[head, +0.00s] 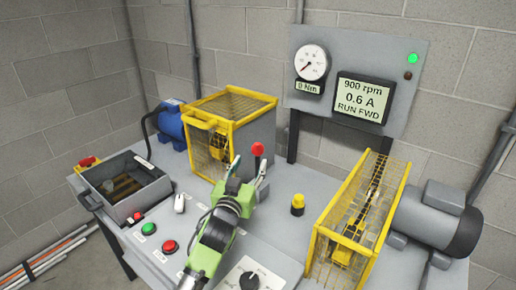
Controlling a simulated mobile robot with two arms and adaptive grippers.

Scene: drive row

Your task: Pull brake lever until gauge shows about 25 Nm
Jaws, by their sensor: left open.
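The brake lever's red knob (257,149) stands upright near the middle of the bench, on a short dark stem. My left gripper (249,163) is open. Its fingertips are at about the height of the knob in the picture, and the knob shows between them, close to the right finger. I cannot tell whether they touch. The gripper hides the lower part of the lever. The round gauge (312,62) on the back panel has its needle at the low end, and its small display (308,87) reads 0 Nm. My right gripper is not in view.
The screen (362,100) reads 900 rpm, 0.6 A, RUN FWD, with a green lamp (411,58) lit. Yellow mesh guards stand left (207,146) and right (324,245) of the lever. Green (149,228) and red (169,247) buttons, a dial (249,281) and a yellow-topped post (298,204) are nearby.

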